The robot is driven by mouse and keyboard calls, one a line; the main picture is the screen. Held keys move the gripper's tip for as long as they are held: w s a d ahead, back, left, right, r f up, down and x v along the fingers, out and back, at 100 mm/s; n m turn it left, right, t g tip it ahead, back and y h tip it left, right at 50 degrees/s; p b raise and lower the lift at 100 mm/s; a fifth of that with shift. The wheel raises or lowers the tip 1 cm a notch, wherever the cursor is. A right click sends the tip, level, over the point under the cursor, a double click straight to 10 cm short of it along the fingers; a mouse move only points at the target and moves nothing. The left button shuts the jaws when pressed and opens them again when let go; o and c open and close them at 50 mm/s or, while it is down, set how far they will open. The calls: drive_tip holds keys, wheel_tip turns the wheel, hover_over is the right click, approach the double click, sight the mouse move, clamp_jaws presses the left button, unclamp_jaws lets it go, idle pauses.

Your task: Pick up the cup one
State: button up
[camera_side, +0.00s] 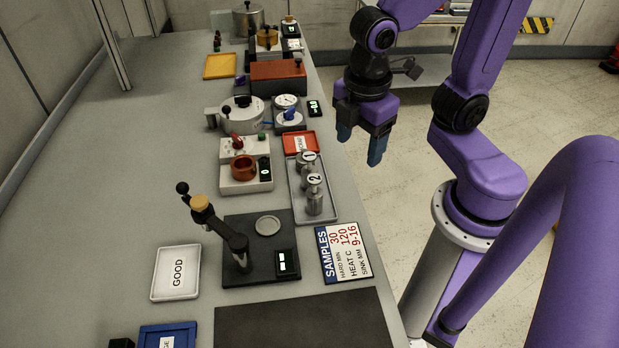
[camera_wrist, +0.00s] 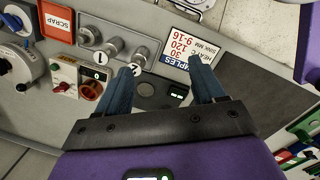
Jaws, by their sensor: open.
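Cup one (camera_side: 304,172) is a small grey metal cylinder with a round white tag marked 1. It stands in a grey tray (camera_side: 326,208) on the bench, right behind cup two (camera_side: 314,204), which has a tag marked 2. In the wrist view cup one (camera_wrist: 113,46) lies up and left of my fingers, and cup two (camera_wrist: 141,54) is close to the left fingertip. My gripper (camera_side: 361,143) is open and empty, its blue fingers pointing down. It is above and to the right of the tray in the side view, apart from both cups.
A red scrap tray (camera_side: 316,142) adjoins the cup tray. A white unit with a brown ring pot (camera_side: 244,166) stands left of it, and a dark lever tester (camera_side: 234,245) stands nearer the camera. A samples card (camera_side: 345,266) lies by the bench edge.

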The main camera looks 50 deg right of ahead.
drive_tip(key=w+a+r+n+h, duration=0.25)
drive_tip(key=w+n, duration=0.25)
drive_tip(key=w, duration=0.6)
drive_tip(key=h, duration=0.1)
approach(310, 156)
drive_tip(key=x, duration=0.6)
drive_tip(key=shift+s+f, duration=0.35)
drive_tip(key=shift+f, duration=0.05)
drive_tip(key=shift+w+x, duration=0.2)
drive_tip(key=shift+x, duration=1.1)
drive_tip(key=shift+w+x, duration=0.2)
drive_tip(key=shift+x, duration=1.1)
drive_tip(key=shift+d, duration=0.1)
clamp_jaws()
